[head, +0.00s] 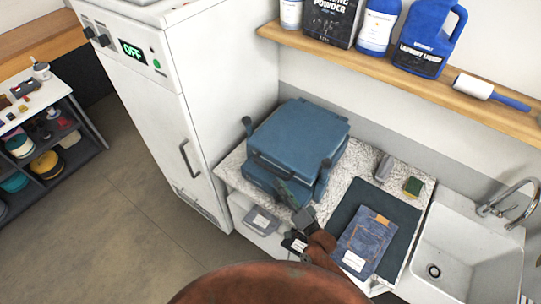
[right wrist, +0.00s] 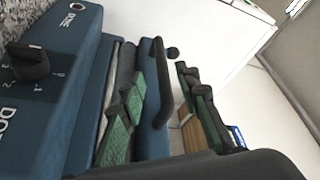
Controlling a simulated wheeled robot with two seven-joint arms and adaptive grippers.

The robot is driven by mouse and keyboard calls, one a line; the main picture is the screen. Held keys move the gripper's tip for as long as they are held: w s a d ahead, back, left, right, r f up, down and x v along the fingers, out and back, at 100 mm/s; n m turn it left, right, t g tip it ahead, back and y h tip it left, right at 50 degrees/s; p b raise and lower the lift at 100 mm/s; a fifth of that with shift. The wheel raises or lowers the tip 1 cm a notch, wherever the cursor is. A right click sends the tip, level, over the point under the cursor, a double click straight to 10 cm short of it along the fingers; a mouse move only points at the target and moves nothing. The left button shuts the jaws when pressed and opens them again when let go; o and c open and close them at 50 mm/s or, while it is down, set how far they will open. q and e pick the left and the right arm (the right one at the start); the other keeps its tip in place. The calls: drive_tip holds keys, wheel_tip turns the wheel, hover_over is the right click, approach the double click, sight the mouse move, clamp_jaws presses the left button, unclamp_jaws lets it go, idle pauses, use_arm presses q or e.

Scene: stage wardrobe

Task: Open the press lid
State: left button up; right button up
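The blue press (head: 262,180) stands on the speckled counter in the head view, its lid (head: 302,125) lying down over the base. A dark handle runs along the lid's front edge; it shows as a bar (right wrist: 159,60) in the right wrist view. My right gripper (head: 287,188) is at the press's front. In the right wrist view, its green-padded fingers (right wrist: 156,88) stand apart, one on each side of the handle bar; I see no clear contact. The press's dial (right wrist: 28,62) is at the left there. My left gripper is out of view.
Folded jeans (head: 367,241) lie on a dark mat (head: 398,218) right of the press. A grey cylinder (head: 384,167), a sponge (head: 413,186) and the sink (head: 445,235) are further right. A shelf (head: 400,80) with bottles hangs above; a white cabinet (head: 165,110) stands left.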

sight(269, 169)
drive_tip(key=x, duration=0.2)
drive_tip(key=p+x, duration=0.1)
drive_tip(key=x, duration=0.3)
drive_tip(key=shift+w+r, duration=0.25)
drive_tip(key=shift+r, duration=0.05)
drive_tip(key=shift+p+x, duration=0.35)
drive_tip(key=shift+x, duration=0.55)
drive_tip(key=shift+f, duration=0.1)
drive_tip(key=c, duration=0.8)
clamp_jaws()
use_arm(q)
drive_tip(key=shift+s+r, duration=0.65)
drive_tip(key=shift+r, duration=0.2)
